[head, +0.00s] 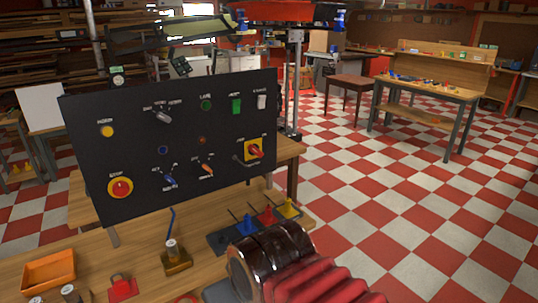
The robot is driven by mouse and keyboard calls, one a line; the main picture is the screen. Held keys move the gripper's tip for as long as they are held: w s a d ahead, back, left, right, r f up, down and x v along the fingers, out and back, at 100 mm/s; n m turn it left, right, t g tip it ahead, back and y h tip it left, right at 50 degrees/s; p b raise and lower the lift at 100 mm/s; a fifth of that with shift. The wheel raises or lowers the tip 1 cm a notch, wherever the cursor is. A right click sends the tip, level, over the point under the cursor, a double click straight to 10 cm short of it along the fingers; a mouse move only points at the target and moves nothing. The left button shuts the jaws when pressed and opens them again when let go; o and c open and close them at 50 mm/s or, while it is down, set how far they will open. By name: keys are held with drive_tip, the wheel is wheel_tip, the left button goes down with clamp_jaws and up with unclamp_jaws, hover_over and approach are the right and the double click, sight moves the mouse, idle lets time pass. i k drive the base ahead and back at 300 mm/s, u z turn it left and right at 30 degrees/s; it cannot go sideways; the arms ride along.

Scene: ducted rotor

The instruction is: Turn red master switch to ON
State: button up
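The red master switch (256,151) is a red rotary handle on a yellow square plate, at the lower right of a black control panel (130,140). Its handle appears tilted. The small white labels around it are too small to read surely, so I cannot tell its position. A thin grey curved piece (238,159) sits just left of the yellow plate; I cannot tell whether it touches the switch. My gripper's fingers are not visible.
The panel also bears a red round button (120,188) on yellow, a green switch (237,106) and several knobs. On the bench before it stand a brass block (176,258), an orange bin (49,271) and a dark rack (226,243).

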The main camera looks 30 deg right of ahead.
sight(253, 149)
drive_tip(key=u, duration=0.05)
drive_tip(key=i, duration=1)
drive_tip(key=z, duration=0.05)
